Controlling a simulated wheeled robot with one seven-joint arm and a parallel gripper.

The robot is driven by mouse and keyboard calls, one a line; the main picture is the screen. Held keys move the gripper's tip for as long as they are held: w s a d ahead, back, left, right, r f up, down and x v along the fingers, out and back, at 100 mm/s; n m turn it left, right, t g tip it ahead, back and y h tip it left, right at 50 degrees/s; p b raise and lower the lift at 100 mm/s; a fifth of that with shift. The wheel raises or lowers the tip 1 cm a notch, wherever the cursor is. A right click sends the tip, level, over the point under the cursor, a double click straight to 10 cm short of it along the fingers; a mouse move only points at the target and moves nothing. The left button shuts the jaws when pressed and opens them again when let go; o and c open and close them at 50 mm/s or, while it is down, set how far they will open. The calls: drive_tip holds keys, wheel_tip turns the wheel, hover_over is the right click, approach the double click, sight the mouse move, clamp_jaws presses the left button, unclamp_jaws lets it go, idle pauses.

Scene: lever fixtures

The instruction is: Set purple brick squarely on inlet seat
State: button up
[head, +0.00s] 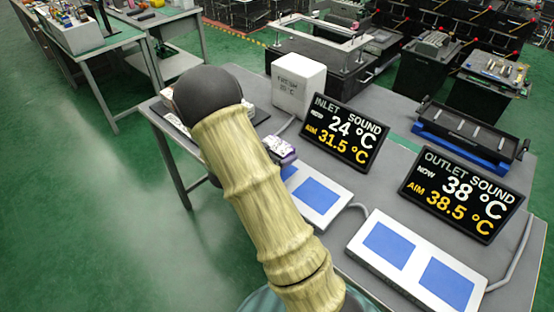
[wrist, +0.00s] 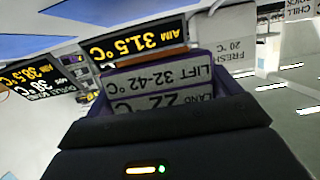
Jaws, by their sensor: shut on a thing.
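The purple brick (head: 280,148) is in my gripper, over the left end of the white inlet panel. In the wrist view the brick (wrist: 160,82) fills the middle, with pale labels reading "LIFT 32-42 °C" and "LAND 22", partly cut off. My gripper (wrist: 165,125) is shut on it; in the head view my arm hides most of the gripper. The inlet panel has two blue pads (head: 318,196); the left one is partly hidden by my arm. The inlet display (head: 343,133) reads now 24 °C, aim 31.5 °C. I cannot tell whether the brick touches the panel.
A white block (head: 298,84) labelled 20 °C stands behind the brick. The outlet panel (head: 418,262) with two bare blue pads lies at the front right. The outlet display (head: 461,193) reads 38 °C, aim 38.5 °C. A blue-black fixture (head: 468,135) stands at the back right.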

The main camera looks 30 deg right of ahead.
drive_tip(key=f, duration=0.3)
drive_tip(key=shift+w+a+f, duration=0.15)
drive_tip(key=shift+w+f, duration=0.05)
drive_tip(key=shift+f, duration=0.2)
drive_tip(key=shift+s, duration=0.1)
drive_tip(key=shift+f, duration=0.1)
drive_tip(key=o, duration=0.9)
drive_tip(key=shift+o, duration=0.2)
drive_tip(key=shift+r, duration=0.2)
drive_tip(key=v, duration=1.2)
